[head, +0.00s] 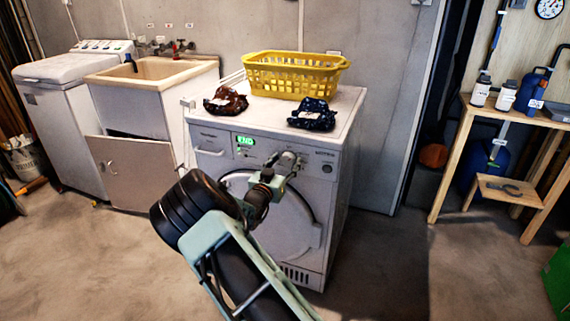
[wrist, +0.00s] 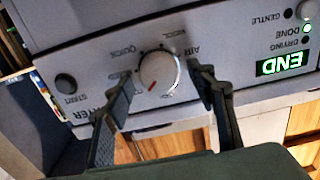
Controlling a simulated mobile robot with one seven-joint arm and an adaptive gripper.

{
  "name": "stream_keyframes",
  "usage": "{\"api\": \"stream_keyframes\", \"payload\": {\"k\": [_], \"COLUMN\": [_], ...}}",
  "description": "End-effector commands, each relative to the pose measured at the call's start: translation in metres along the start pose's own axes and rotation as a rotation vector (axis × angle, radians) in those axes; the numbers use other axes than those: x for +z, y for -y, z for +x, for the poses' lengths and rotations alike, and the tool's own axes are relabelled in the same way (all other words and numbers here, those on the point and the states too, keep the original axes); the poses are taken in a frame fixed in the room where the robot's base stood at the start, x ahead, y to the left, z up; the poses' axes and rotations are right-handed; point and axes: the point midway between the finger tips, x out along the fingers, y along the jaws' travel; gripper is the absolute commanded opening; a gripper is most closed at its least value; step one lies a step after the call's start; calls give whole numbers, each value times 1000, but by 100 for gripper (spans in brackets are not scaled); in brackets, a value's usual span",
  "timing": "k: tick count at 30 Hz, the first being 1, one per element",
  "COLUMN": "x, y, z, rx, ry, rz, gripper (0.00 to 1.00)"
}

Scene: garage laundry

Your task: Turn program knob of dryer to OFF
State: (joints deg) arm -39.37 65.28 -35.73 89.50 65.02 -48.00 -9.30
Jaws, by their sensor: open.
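The dryer (head: 345,150) is a white front-loader with a round door. Its program knob (wrist: 159,70) is white and round with a red mark on its lower part in the wrist view. Labels around it look like QUICK, WOOL and AIR; I cannot make out OFF. My gripper (wrist: 159,74) is open, with one fingertip on each side of the knob. I cannot tell whether the fingers touch it. In the head view my gripper (head: 285,163) is at the dryer's panel and hides the knob.
The dryer's green display (wrist: 282,63) reads END. A START button (wrist: 65,83) is on the panel's other side. A yellow basket (head: 295,75), a brown cloth (head: 226,101) and a dark blue cloth (head: 312,115) are on top.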

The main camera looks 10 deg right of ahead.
Motion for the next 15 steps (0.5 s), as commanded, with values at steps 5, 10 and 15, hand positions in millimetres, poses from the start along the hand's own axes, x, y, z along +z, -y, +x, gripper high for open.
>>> {"api": "stream_keyframes", "payload": {"k": [5,10,15], "x": [0,0,0], "y": [0,0,0], "z": [0,0,0], "rx": [0,0,0], "ry": [0,0,0], "rz": [0,0,1], "gripper": [49,30,12]}}
